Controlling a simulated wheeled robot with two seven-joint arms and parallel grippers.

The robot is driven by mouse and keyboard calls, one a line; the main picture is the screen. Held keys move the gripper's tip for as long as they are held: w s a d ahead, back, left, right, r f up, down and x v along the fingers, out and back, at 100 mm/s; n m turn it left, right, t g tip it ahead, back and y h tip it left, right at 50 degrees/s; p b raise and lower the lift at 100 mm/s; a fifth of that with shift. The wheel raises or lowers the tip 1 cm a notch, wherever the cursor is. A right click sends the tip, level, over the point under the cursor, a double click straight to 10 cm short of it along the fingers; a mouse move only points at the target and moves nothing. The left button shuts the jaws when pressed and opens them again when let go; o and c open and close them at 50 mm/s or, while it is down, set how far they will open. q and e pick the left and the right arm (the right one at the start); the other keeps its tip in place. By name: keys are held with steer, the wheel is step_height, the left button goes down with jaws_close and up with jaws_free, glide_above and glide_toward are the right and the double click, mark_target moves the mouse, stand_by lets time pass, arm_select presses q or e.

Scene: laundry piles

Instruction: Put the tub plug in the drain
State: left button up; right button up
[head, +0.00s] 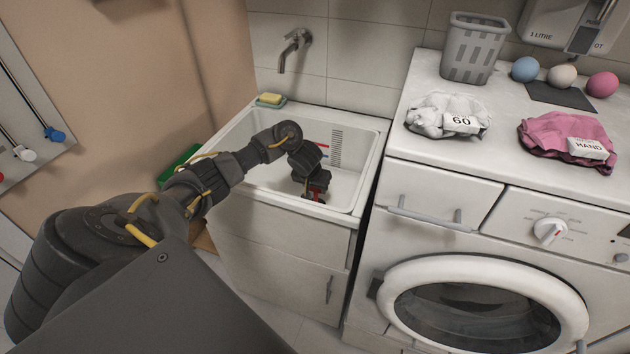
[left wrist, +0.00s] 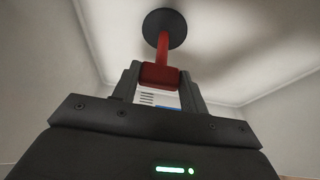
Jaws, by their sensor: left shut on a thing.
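The tub (head: 366,180) is a white basin under a wall tap. My left arm reaches over its front left edge, and my left gripper (head: 316,190) points down inside it. In the left wrist view, my left gripper (left wrist: 159,88) is shut on the red grip of the plug (left wrist: 163,55). The plug has a thin red stem ending in a round black disc (left wrist: 165,27), beyond the fingertips. I cannot tell whether the disc touches the tub floor. The drain is not visible in either view. My right gripper is not in view.
The tap (head: 296,45) juts out above the tub's back. A yellow sponge (head: 271,98) sits on the back left rim. A washing machine (head: 480,215) stands close on the right, with a grey basket (head: 474,47), white cloth (head: 447,115) and pink cloth (head: 567,138) on top.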

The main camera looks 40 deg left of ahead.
arm_select(q)
steer(key=shift+f, duration=0.35)
steer(key=o, duration=1.4)
